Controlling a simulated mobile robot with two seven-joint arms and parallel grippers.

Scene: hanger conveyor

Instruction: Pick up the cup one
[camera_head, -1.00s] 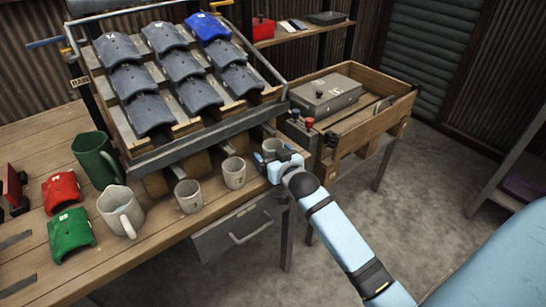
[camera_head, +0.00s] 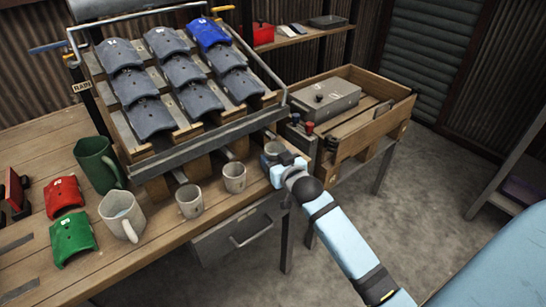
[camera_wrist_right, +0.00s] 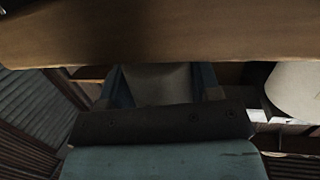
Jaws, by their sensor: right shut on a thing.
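A small grey cup (camera_head: 271,149) is at the right end of a row of cups along the bench's front edge. My right gripper (camera_head: 279,161) is shut on this cup from the front right and hides part of it. In the right wrist view, a grey cup surface (camera_wrist_right: 160,82) fills the space between the two blue fingers. Two similar small grey cups (camera_head: 234,178) (camera_head: 189,201) stand to the left. A larger pale mug (camera_head: 121,216) stands farther left. I cannot tell whether the held cup touches the bench. My left gripper is out of view.
A sloped rack (camera_head: 205,130) with grey and blue curved pieces stands directly behind the cups. A green jug (camera_head: 98,164), red piece (camera_head: 63,196) and green piece (camera_head: 72,237) are on the left. A wooden crate (camera_head: 365,140) stands behind right. Floor is clear at right.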

